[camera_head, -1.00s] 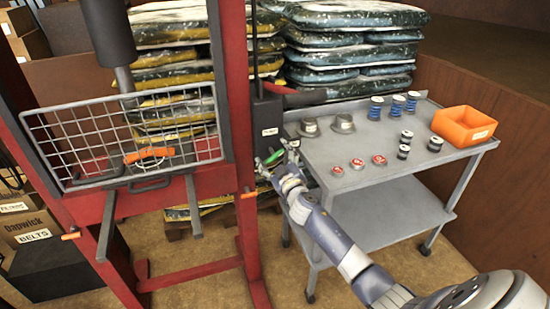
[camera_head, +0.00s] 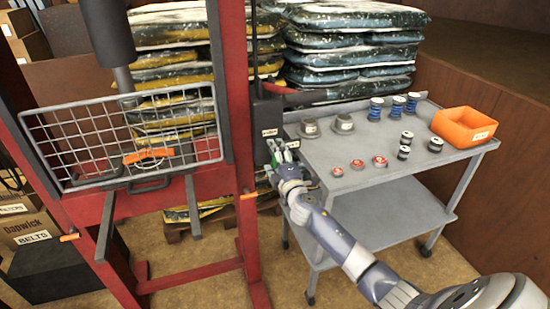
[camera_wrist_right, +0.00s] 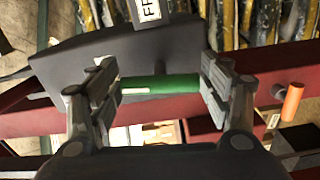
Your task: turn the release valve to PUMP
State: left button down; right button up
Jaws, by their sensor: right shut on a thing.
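The green release valve handle (camera_wrist_right: 160,84) lies level across the right wrist view, with its two ends between the finger pads of my right gripper (camera_wrist_right: 160,88). The gripper is shut on it. In the head view my right gripper (camera_head: 279,152) is at the black pump unit (camera_head: 267,110) on the red press's right post, and its fingers mostly hide the handle. A small white label (camera_head: 270,132) sits on the unit just above; its text is too small to read. In the wrist view the label is cut off at the top edge. My left gripper is not in view.
A grey cart (camera_head: 375,165) with spools, caps and an orange bin (camera_head: 464,126) stands close right of the gripper. The red press frame (camera_head: 236,150) with its wire guard (camera_head: 60,140) is at left. Stacked bags (camera_head: 350,50) are behind.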

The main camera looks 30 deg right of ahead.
jog(key=shift+r+n, duration=0.15)
jog(key=shift+n, duration=0.45)
jog(key=shift+a, duration=0.1)
jog(key=o, duration=1.1)
jog(key=shift+w+a, duration=0.1)
jog(key=shift+s+f, duration=0.2)
jog(key=v, duration=1.1)
jog(key=shift+s, duration=0.35)
